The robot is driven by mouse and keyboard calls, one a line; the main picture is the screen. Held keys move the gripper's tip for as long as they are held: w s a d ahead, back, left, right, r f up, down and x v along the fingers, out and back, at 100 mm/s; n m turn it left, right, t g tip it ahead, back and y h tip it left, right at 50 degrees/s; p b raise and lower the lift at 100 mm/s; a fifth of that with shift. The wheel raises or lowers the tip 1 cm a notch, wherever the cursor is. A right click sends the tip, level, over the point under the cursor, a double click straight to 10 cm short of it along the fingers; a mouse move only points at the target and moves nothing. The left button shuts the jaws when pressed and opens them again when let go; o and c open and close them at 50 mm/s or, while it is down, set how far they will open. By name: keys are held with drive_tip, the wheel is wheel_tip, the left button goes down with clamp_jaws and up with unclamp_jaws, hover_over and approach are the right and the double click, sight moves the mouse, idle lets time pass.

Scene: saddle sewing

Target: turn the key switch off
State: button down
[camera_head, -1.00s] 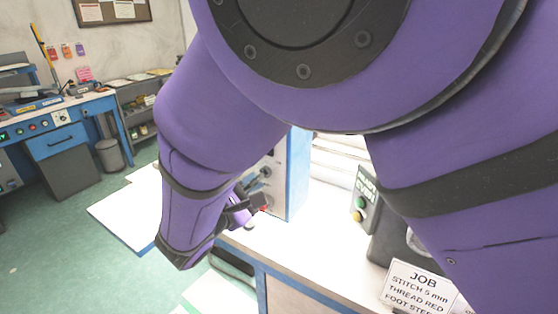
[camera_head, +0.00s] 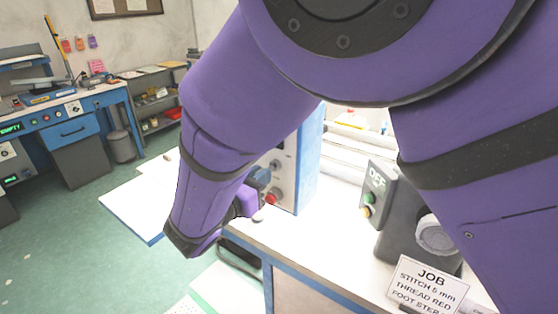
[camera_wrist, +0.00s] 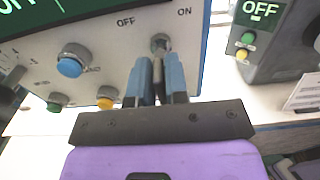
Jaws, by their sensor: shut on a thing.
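The key switch (camera_wrist: 160,41) is a round metal lock on a pale panel, with OFF printed to its upper left and ON to its upper right. My gripper (camera_wrist: 159,62) has its blue fingers closed on the dark key (camera_wrist: 158,70) at the switch. The key's tip and exact angle are mostly hidden between the fingers. In the head view my gripper (camera_head: 257,190) is at the front of the blue-sided control box (camera_head: 309,160), partly hidden by my arm. A green display (camera_wrist: 262,9) on the grey machine reads OFF.
The panel also carries a blue button (camera_wrist: 70,66), a yellow button (camera_wrist: 106,98) and a green button (camera_wrist: 56,102) close left of my fingers. The grey machine (camera_head: 398,225) and a job card (camera_head: 428,284) stand to the right. Open floor lies at left.

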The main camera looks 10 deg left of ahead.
drive_tip(key=n, duration=0.4)
drive_tip(key=shift+a+n, duration=0.1)
drive_tip(key=shift+n, duration=0.2)
drive_tip(key=n, duration=0.4)
drive_tip(key=shift+w+a, duration=0.1)
drive_tip(key=shift+n, duration=0.3)
drive_tip(key=c, duration=1.2)
unclamp_jaws()
drive_tip(key=shift+c, duration=0.2)
drive_tip(key=v, duration=1)
drive_tip(key=shift+s+a, duration=0.15)
drive_tip(key=shift+s, duration=0.2)
drive_tip(key=shift+f, duration=0.1)
